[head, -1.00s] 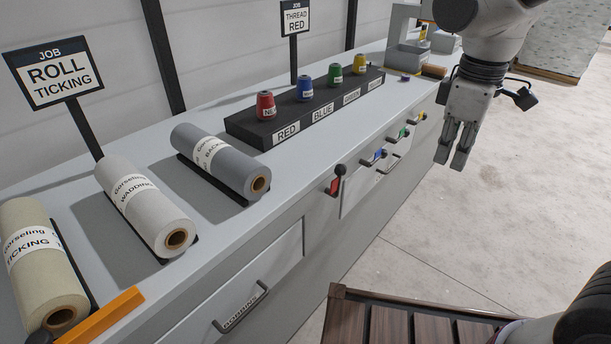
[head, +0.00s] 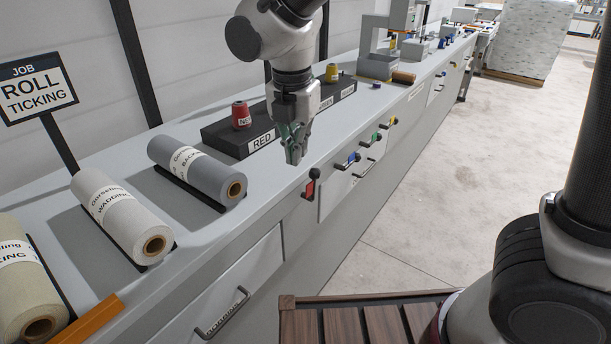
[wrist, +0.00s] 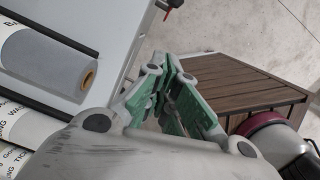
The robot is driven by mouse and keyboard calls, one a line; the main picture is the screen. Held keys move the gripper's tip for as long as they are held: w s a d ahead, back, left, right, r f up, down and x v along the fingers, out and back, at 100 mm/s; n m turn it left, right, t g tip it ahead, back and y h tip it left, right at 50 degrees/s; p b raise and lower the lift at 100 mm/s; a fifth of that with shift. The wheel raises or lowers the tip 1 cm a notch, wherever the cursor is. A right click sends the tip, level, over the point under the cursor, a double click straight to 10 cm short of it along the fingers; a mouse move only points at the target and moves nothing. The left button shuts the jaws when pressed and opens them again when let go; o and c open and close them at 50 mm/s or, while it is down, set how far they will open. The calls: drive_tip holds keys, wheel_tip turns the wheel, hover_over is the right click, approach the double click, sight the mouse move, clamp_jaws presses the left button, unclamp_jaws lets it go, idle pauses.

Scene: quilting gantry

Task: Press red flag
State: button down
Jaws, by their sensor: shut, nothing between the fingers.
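The red flag (head: 309,190) is a small red plate with a black knob on the counter's front face, below the RED label. It also shows at the top edge of the wrist view (wrist: 175,4). My gripper (head: 295,160) is shut and empty, pointing down just up and left of the flag in the head view. A gap shows between fingertips and flag. The fingers also fill the middle of the wrist view (wrist: 174,62). Blue (head: 348,161), green (head: 376,137) and yellow (head: 393,121) flags follow along the same face.
A black rack (head: 222,136) holds a red spool (head: 241,114) and a yellow spool (head: 332,72); my arm hides its middle. Fabric rolls, including a grey one (head: 190,165), lie at left. A drawer handle (head: 222,312) juts out below. The floor at right is clear.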

drive_tip(key=shift+f, duration=0.1)
approach(309, 186)
drive_tip(key=s+a+f, duration=0.2)
drive_tip(key=s+f, duration=0.2)
drive_tip(key=f, duration=0.1)
drive_tip(key=w, duration=0.1)
drive_tip(key=w+d, duration=0.1)
drive_tip(key=w, duration=0.1)
drive_tip(key=shift+w+d+f, duration=0.1)
drive_tip(key=shift+d, duration=0.25)
drive_tip(key=shift+w+d+g, duration=0.2)
drive_tip(key=shift+w+g, duration=0.05)
drive_tip(key=shift+g, duration=0.05)
